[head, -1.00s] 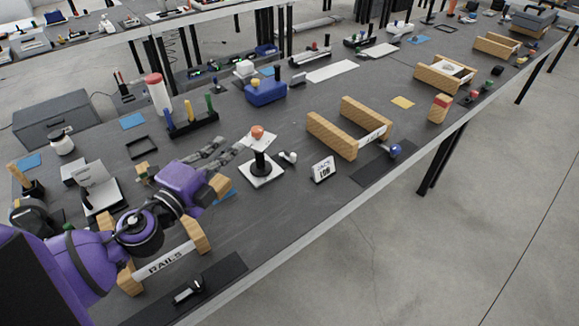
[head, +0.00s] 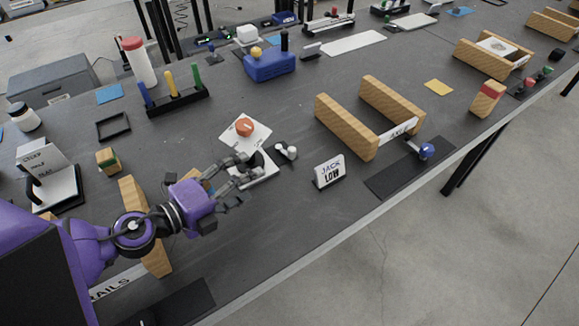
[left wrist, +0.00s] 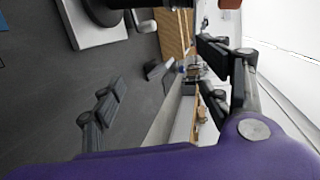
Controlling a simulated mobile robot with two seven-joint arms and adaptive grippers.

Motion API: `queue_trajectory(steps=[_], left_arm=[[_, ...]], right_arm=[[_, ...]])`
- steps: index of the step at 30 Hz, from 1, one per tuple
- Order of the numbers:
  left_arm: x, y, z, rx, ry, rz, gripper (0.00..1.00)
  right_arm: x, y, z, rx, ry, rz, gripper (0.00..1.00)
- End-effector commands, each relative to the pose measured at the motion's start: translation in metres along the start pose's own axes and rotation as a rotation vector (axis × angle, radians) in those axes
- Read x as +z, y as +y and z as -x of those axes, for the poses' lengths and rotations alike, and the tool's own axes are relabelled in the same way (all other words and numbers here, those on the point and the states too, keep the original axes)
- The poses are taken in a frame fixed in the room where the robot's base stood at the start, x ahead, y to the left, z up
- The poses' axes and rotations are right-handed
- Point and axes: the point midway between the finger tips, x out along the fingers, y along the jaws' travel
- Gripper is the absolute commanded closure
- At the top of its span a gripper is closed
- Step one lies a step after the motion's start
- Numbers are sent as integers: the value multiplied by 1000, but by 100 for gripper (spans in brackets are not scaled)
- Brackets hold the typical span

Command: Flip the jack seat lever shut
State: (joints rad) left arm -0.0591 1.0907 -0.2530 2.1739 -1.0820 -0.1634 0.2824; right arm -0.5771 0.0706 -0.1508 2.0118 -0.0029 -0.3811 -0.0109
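The jack has a white base plate (head: 262,178), a dark post mostly behind my fingers, and a white top plate (head: 245,132) bearing an orange-red knob (head: 244,126). Beside it on the right is a small white lever (head: 290,152) on a dark mount. A sign reading JACK LOW (head: 329,171) stands to the right. My left gripper (head: 248,182) is at the jack's near-left side, its fingers partly over the base; contact cannot be told. In the left wrist view its fingers (left wrist: 160,95) are spread and empty, with the base plate (left wrist: 98,36) beyond. The right gripper is out of view.
A rack of coloured pegs (head: 177,101) and a blue box (head: 269,67) are behind. Wooden rails blocks (head: 146,225) are beside my left arm. The table's front edge is close.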

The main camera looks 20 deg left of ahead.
Motion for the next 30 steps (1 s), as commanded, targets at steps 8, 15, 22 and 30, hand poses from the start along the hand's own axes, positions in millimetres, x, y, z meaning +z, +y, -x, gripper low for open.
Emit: queue_trajectory(steps=[8,15,22,30], left_arm=[[1,33,-12,51,-4,39,31],[2,27,-50,40,-4,27,100],[3,26,-92,36,-6,25,100],[4,18,-127,34,-7,23,100]], right_arm=[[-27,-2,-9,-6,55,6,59],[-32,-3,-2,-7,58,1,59],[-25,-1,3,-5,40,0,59],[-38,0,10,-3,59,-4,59]])
